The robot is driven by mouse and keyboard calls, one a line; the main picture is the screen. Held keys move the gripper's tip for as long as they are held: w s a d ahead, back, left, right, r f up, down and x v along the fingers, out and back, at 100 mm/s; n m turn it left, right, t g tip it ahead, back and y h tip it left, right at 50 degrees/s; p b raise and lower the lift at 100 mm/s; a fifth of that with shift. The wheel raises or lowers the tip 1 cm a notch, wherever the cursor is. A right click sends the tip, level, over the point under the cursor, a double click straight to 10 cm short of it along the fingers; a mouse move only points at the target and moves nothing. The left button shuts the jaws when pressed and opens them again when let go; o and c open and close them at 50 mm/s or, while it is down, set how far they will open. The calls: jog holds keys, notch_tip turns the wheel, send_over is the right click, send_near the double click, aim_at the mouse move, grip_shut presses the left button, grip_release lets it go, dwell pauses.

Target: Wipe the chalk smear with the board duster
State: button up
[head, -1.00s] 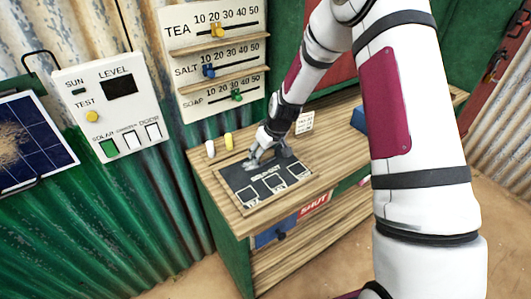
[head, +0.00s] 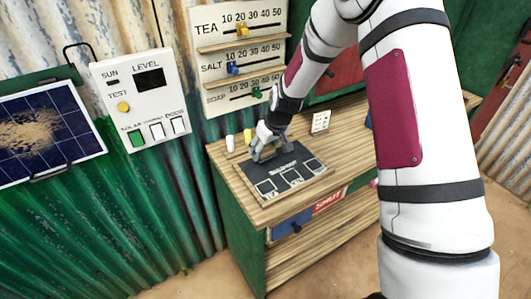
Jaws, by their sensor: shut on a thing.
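A dark chalkboard (head: 303,157) with white lettering and several outlined boxes lies flat on the wooden counter. My gripper (head: 264,157) points down over the board's back left part, its fingers low and close to the surface. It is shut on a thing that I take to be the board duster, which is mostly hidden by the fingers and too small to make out. The chalk smear cannot be clearly made out now; the fingers cover the area around them.
White and yellow chalk sticks (head: 248,137) stand left of my gripper. A small white card (head: 320,121) stands behind the board. A white switch panel (head: 142,100) and a slider price board (head: 238,55) hang on the wall. The counter (head: 345,150) right of the chalkboard is clear.

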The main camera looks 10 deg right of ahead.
jog(key=shift+r+p, duration=0.95)
jog(key=shift+r, duration=1.65)
